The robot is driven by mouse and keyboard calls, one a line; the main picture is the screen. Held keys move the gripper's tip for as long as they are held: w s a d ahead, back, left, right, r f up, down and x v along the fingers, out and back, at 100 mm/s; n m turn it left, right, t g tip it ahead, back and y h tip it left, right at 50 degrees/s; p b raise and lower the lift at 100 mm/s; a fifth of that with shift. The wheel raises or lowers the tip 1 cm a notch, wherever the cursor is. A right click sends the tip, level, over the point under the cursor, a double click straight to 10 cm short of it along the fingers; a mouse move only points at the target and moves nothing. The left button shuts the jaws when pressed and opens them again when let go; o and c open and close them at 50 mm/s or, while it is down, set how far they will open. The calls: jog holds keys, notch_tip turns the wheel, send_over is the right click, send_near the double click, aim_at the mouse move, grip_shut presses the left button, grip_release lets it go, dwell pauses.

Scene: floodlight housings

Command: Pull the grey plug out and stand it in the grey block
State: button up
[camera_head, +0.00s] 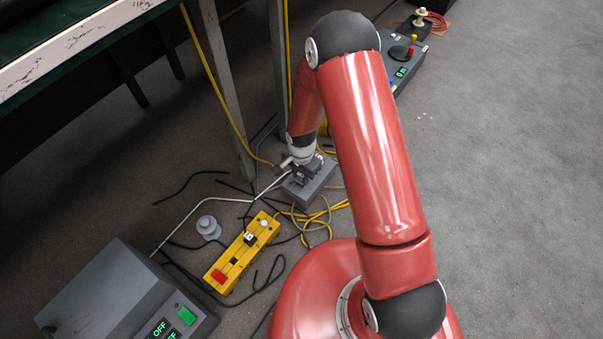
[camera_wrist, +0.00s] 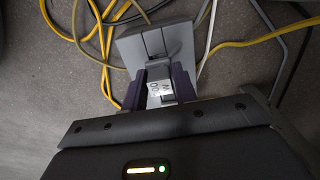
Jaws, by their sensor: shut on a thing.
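The grey block (camera_head: 312,187) lies on the floor near the table leg; in the wrist view it (camera_wrist: 170,38) shows a slotted top. My gripper (camera_head: 300,174) is down at this block. In the wrist view its two dark purple fingers (camera_wrist: 159,80) are shut on the grey plug (camera_wrist: 160,92), which carries a white label with dark marks. The plug is at the near side of the block. Its lower end is hidden, so I cannot tell whether it is seated in the block or just above it.
A yellow power strip (camera_head: 225,271) with a red switch lies left of my base. A grey box (camera_head: 115,295) with OFF displays stands at lower left. Yellow, black and white cables (camera_head: 308,218) tangle around the block. A table leg (camera_head: 222,80) stands behind.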

jog(key=shift+f, duration=0.9)
jog(key=o, duration=1)
jog(key=shift+o, duration=0.2)
jog(key=shift+r+p, duration=2.1)
jog(key=shift+r, duration=1.45)
